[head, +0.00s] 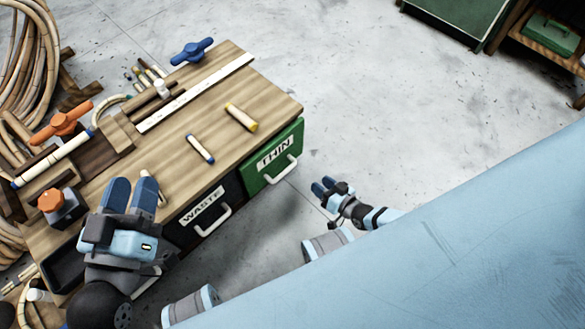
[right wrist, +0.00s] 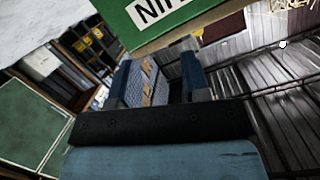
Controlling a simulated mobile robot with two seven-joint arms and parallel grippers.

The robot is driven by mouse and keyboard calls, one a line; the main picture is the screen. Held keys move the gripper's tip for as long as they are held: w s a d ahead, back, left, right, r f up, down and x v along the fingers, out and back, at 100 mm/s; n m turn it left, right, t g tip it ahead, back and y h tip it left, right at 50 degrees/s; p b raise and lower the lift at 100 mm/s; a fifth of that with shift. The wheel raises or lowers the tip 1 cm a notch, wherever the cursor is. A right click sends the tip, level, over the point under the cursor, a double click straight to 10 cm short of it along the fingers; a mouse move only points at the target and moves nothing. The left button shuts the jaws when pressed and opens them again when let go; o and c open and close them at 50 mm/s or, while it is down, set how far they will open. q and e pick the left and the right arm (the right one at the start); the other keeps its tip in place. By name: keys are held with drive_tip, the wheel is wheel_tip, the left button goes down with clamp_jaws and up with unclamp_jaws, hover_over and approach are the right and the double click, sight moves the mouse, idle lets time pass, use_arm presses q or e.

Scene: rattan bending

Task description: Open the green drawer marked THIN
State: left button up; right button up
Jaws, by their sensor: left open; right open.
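The green drawer (head: 254,181) marked THIN is at the right end of the workbench front in the head view. Its front looks about flush with the drawer beside it. Its pale bar handle (head: 288,169) is below the label. The green front also shows at the top of the right wrist view (right wrist: 118,13), with part of the label. My right gripper (head: 325,187) is open and empty, to the right of the handle and apart from it. In the right wrist view its two fingers (right wrist: 157,78) are spread. My left gripper (head: 131,190) is open above the bench's left front part.
The black WASTE drawer (head: 193,232) is left of the green one. The wooden bench top (head: 265,91) carries short rattan pieces, a white strip and blue and orange clamps. Rattan coils (head: 22,65) lie at the left. The floor (head: 390,110) right of the bench is clear.

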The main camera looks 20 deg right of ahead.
wheel_tip(320, 180, down, 10)
drive_tip(key=w+n+b, duration=0.2)
drive_tip(key=n+b, duration=0.1)
drive_tip(key=n, duration=1.9)
use_arm(q)
drive_tip(key=w+a+f+m+h+b, duration=0.1)
drive_tip(key=w+f+m+b, duration=0.2)
drive_tip(key=f+m+b, duration=0.2)
drive_tip(key=shift+a+b, duration=0.3)
drive_tip(key=shift+b, duration=0.75)
use_arm(e)
drive_tip(key=x, duration=1.3)
drive_tip(key=shift+w+a, duration=0.15)
drive_tip(key=shift+w, duration=0.15)
clamp_jaws()
drive_tip(key=shift+s, duration=0.15)
